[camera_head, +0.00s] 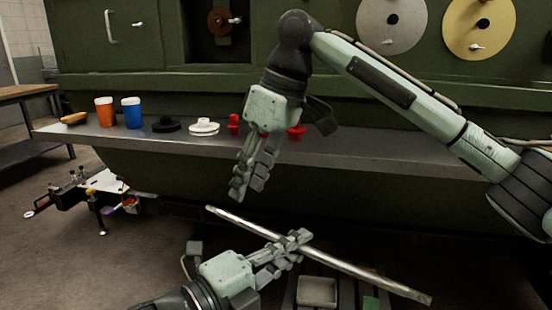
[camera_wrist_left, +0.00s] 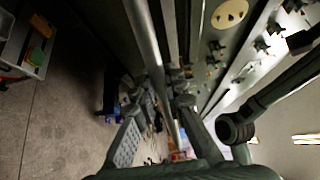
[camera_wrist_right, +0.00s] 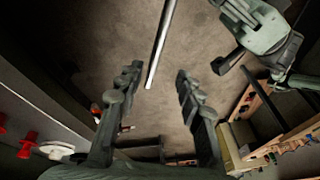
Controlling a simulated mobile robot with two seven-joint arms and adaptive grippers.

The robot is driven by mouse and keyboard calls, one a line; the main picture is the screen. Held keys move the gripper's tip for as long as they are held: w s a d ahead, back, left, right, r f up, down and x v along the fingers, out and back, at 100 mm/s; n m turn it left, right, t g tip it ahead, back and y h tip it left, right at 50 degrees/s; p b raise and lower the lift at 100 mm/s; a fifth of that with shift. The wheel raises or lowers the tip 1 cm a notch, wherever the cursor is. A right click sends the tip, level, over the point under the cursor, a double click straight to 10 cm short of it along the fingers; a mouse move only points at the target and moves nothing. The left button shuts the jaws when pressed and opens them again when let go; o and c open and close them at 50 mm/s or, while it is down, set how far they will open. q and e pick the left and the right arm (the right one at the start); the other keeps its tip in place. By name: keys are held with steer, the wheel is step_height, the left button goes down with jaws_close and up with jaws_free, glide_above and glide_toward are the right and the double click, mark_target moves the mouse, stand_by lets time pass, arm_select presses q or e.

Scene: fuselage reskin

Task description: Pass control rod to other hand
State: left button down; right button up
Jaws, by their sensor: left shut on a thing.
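The control rod (camera_head: 345,265) is a long, thin, silvery metal bar, held at a slant below the shelf. My left gripper (camera_head: 292,243) is shut on it partway along, and the rod sticks out on both sides. In the left wrist view the rod (camera_wrist_left: 143,35) runs between the fingers. My right gripper (camera_head: 238,192) points down, just above the rod's upper left end, apparently apart from it. In the right wrist view its fingers (camera_wrist_right: 155,82) are spread and empty. The rod's end (camera_wrist_right: 151,80) shows in the gap between them, seemingly beyond the fingertips.
A grey shelf (camera_head: 380,147) runs behind my arms. A grey tray (camera_head: 317,291) lies below the rod. Floor is open at the left.

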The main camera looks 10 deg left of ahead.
mark_target(276, 235)
steer(key=s+d+r+h, duration=0.4)
steer(key=d+r, duration=0.1)
steer(key=f, duration=1.1)
steer(key=shift+w+a+f, duration=0.15)
steer(key=shift+w+f, duration=0.15)
steer(key=shift+f, duration=0.1)
steer(key=shift+c, duration=0.4)
jaws_close()
arm_select(q)
steer(key=c, duration=1.5)
jaws_free()
